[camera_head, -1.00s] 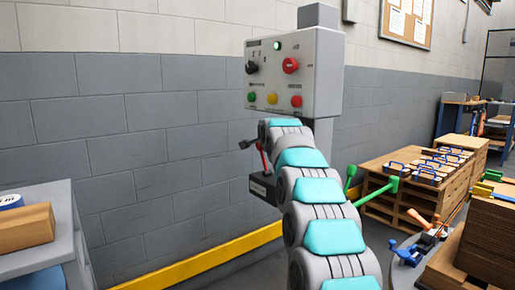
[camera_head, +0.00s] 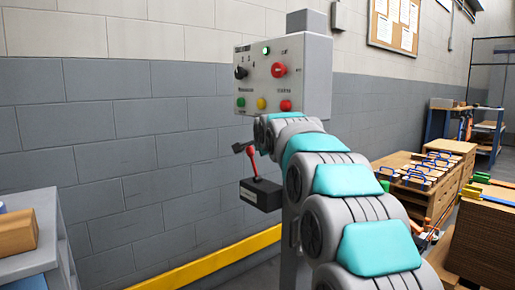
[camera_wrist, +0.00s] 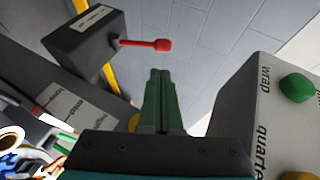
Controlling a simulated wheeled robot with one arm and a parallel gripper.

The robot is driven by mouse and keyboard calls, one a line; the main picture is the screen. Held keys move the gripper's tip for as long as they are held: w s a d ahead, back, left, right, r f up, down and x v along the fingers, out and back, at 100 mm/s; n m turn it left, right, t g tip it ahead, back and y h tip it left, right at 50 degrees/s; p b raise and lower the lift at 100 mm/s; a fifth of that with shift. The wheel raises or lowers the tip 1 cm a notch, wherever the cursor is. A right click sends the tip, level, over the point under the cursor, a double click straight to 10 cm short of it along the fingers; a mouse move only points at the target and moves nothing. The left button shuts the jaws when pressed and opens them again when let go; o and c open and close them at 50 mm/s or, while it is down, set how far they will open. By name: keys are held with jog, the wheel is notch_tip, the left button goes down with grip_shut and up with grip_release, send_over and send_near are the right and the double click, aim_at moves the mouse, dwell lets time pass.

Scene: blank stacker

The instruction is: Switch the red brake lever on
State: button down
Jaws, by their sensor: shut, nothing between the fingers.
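The red brake lever (camera_head: 253,164) stands up, tilted a little to the left, from a black box (camera_head: 262,194) below the control panel. In the wrist view the red lever (camera_wrist: 146,44) sticks out sideways from the box (camera_wrist: 84,44), its rounded red tip just beyond my fingertips. My gripper (camera_wrist: 160,74) has dark green fingers, shut and empty, with a visible gap to the lever. In the head view only a small dark end of my gripper (camera_head: 240,147) shows, beside and slightly above the lever's tip; my arm hides the rest.
The grey control panel (camera_head: 262,88) with knobs, buttons and a lit green lamp is above the lever. In the wrist view its side is close on the right. A grey block wall (camera_head: 120,150) is behind, with a yellow rail (camera_head: 210,262) low along it.

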dwell(0.3)
jog(key=s+d+f+n+g, duration=0.3)
jog(key=s+f, duration=0.7)
jog(key=s, duration=1)
jog(key=s+d+f+n+g+h, duration=0.1)
jog(key=s+d+f+n+g, duration=0.2)
jog(key=s, duration=1.8)
jog(key=s+d+f+n+g+p, duration=0.1)
jog(key=s+d+f+n+g, duration=0.3)
jog(key=s+f, duration=1.5)
jog(key=s+n+g, duration=0.2)
jog(key=n+g, duration=0.2)
jog(key=g, duration=0.1)
jog(key=shift+h, duration=0.3)
jog(key=shift+f, duration=0.1)
